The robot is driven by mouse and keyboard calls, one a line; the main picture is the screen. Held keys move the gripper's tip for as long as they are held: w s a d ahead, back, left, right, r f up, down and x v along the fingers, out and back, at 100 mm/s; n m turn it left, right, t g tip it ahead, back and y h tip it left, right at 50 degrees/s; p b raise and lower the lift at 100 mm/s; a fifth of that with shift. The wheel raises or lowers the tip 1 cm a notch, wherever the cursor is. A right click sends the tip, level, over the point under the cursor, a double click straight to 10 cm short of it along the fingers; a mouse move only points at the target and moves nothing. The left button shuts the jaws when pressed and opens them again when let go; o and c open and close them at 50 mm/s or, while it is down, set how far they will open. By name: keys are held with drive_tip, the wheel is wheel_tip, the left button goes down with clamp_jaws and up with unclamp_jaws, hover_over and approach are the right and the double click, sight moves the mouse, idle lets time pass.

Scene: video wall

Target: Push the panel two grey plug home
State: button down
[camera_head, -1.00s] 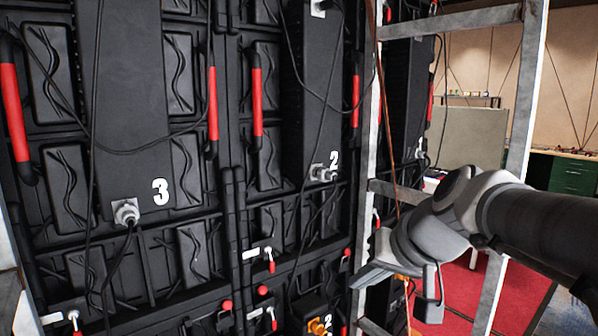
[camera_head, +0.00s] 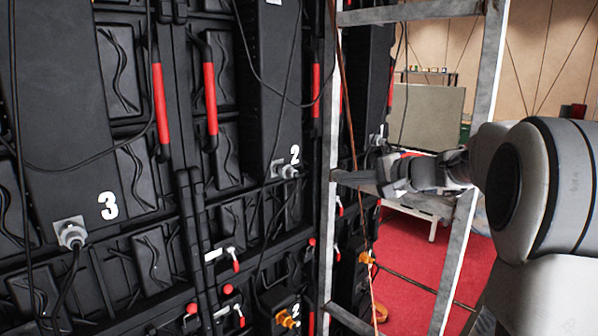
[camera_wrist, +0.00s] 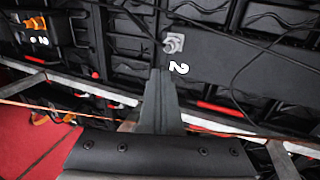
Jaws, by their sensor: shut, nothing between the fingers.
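The panel two grey plug (camera_head: 288,171) sits at its grey square socket, just below the white number 2 (camera_head: 295,155) on a tall black box. A cable runs from it. It also shows in the wrist view (camera_wrist: 173,44), beyond my fingertips. I cannot tell how deep it sits. My gripper (camera_head: 340,178) is shut and empty. It points left toward the wall, to the right of the plug and apart from it. In the wrist view its closed fingers (camera_wrist: 161,76) point up the picture, with their tips below the plug.
A grey metal frame (camera_head: 478,95) with an upright (camera_head: 327,225) stands beside my gripper. An orange strand hangs along it. Panel three's grey plug (camera_head: 72,236) is at left; an orange plug (camera_head: 287,318) is low down. Loose black cables hang across the wall.

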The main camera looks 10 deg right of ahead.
sight(297, 175)
drive_tip(key=shift+w+d+r, duration=0.1)
idle(0.3)
drive_tip(key=p+x, duration=0.1)
drive_tip(key=x, duration=0.3)
drive_tip(key=r+p+x, duration=0.1)
drive_tip(key=p+x, duration=0.1)
drive_tip(key=x, duration=0.3)
drive_tip(key=p+x, duration=0.1)
drive_tip(key=x, duration=0.4)
drive_tip(key=shift+w+r+p, duration=0.1)
drive_tip(key=shift+r+p, duration=0.1)
drive_tip(key=shift+p, duration=0.1)
drive_tip(key=shift+w+a+f+b, duration=0.1)
drive_tip(key=shift+w+a+b, duration=0.6)
drive_tip(key=shift+b, duration=0.1)
drive_tip(key=shift+s+d, duration=0.1)
